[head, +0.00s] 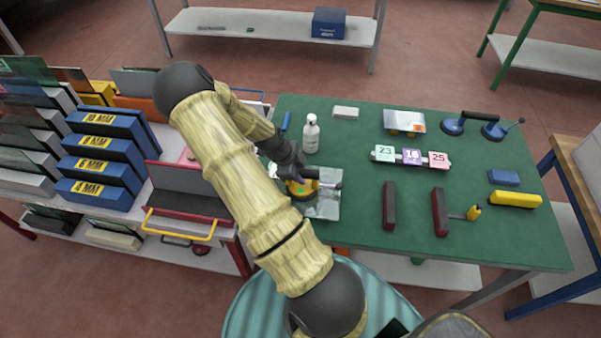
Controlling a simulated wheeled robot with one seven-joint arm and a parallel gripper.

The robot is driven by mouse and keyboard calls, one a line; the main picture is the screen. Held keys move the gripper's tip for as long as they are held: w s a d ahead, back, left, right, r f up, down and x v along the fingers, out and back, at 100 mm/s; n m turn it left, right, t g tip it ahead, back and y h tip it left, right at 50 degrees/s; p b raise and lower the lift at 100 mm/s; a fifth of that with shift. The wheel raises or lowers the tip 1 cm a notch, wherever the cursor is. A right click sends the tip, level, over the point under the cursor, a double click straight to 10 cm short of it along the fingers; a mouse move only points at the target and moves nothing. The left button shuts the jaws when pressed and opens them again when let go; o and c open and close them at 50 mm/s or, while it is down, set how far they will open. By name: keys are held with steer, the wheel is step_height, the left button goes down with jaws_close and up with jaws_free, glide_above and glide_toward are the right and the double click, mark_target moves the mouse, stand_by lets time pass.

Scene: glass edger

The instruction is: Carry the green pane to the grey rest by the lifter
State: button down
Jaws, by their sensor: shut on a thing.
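My gripper (300,184) is over the left end of the green table, low above its top. It is shut on a small yellow thing (299,190) with a greenish middle, partly hidden by my gripper and arm. A pale, glassy grey-green sheet (325,207) shows just right of and below it. I cannot tell whether this sheet is the green pane, or whether it is held or lying on the table. The lifter (480,117), with a black handle and blue cups, lies at the table's back right. I cannot make out for certain which thing is the grey rest.
The green table (350,150) bears a white bottle (311,134), a pale block (346,112), number cards (411,157), two dark red bars (389,206), a blue block (503,177) and a yellow bar (515,199). Racks with blue boxes (100,160) stand left.

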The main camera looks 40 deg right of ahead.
steer(key=c, duration=1)
jaws_free()
steer(key=shift+a, duration=0.1)
steer(key=b+v, duration=0.1)
steer(key=v, duration=1.6)
steer(key=shift+r+b, duration=0.2)
steer(key=shift+b, duration=0.1)
